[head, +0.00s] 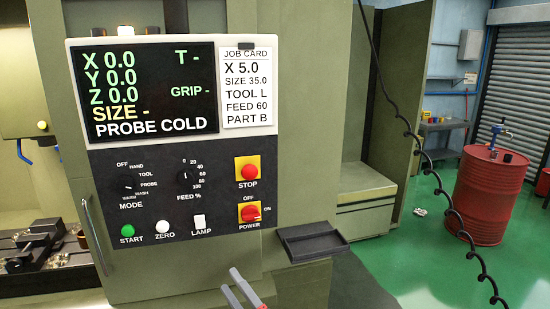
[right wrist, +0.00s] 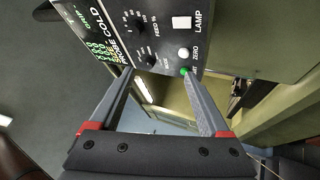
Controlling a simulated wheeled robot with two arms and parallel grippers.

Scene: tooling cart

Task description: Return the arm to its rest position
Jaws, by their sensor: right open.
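My right gripper (head: 230,279) shows at the bottom edge of the head view, in front of and below the control panel (head: 150,238). Only its grey fingers with a bit of red show there. In the right wrist view my right gripper (right wrist: 160,74) has its two fingers wide apart, with nothing between them. Past the fingertips in that view are the panel's lower edge, the green START button (right wrist: 184,71) and the white ZERO button (right wrist: 183,53). I cannot tell the exact gap to the panel. My left gripper is in neither view.
The display (head: 148,90) reads PROBE COLD. A red STOP button (head: 247,170) and a red POWER switch (head: 250,212) sit at the panel's right. A dark tray (head: 312,240) juts out below them. A coiled cable (head: 440,183) hangs at right, before a red drum (head: 490,195).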

